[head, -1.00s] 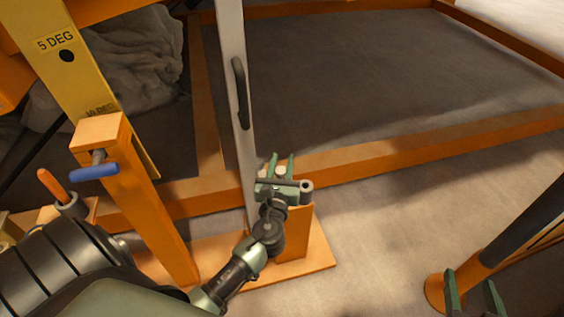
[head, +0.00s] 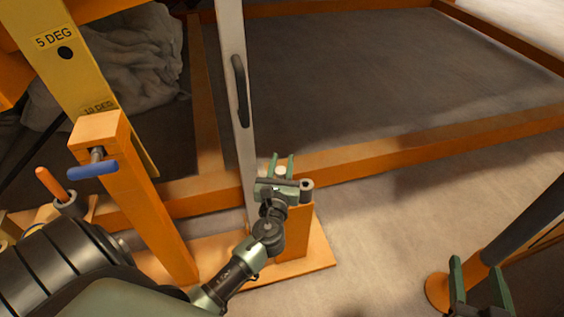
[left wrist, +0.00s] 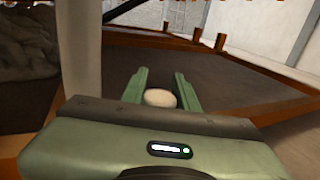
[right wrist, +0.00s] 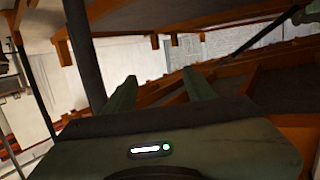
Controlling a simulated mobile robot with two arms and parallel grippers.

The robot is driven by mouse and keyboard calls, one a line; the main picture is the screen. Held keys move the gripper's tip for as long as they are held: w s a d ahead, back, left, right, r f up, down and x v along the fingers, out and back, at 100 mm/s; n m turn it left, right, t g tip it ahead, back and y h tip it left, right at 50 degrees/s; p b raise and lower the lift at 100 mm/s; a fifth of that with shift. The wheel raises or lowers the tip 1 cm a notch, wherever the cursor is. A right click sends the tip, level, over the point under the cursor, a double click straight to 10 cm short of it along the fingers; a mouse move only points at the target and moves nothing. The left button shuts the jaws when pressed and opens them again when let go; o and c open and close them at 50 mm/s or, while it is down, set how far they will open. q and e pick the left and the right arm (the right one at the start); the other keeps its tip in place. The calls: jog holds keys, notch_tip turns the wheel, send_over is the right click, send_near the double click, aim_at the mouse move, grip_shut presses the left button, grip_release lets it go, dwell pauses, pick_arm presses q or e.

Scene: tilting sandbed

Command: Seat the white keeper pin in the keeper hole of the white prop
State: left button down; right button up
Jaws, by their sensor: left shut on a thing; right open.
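The white prop (head: 236,120) is a tall pale bar with a black handle, running down behind my left gripper. It also shows at the left of the left wrist view (left wrist: 82,50). My left gripper (head: 282,162) is just right of the prop's lower part. It is shut on the white keeper pin (head: 281,172), whose round pale end shows between the green fingers in the left wrist view (left wrist: 160,98). The keeper hole cannot be made out. My right gripper (head: 480,272) is open and empty at the lower right, far from the prop.
An orange post (head: 150,200) with a blue-handled pin (head: 93,170) stands left of the prop. A yellow bar marked 5 DEG (head: 60,60) leans behind it. A grey ring end (head: 306,187) is close right of my left gripper.

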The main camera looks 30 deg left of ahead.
jog(key=r, duration=0.1)
jog(key=r+t, duration=0.1)
jog(key=r, duration=0.1)
jog(key=shift+w+a+r+t+b, duration=0.1)
jog(key=shift+w+a+t+b, duration=0.2)
jog(key=shift+a+t, duration=0.1)
dwell(0.5)
jog(key=shift+r+t+y, duration=0.3)
jog(key=shift+r+y, duration=0.1)
jog(key=shift+r, duration=0.1)
jog(key=shift+a+r+t+b, duration=0.1)
jog(key=shift+r+t+b, duration=0.2)
jog(key=shift+r, duration=0.35)
jog(key=shift+r, duration=0.3)
jog(key=shift+r+t, duration=0.1)
jog(key=shift+t, duration=0.2)
jog(key=r, duration=0.1)
jog(key=r+t, duration=0.1)
jog(key=r+t+y+b, duration=0.1)
jog(key=shift+s+a+r, duration=0.2)
jog(key=shift+s+r, duration=0.1)
jog(key=shift+s, duration=0.1)
dwell(0.3)
jog(key=shift+s+r+t+y, duration=0.3)
jog(key=shift+r+t, duration=0.1)
jog(key=shift+r, duration=0.1)
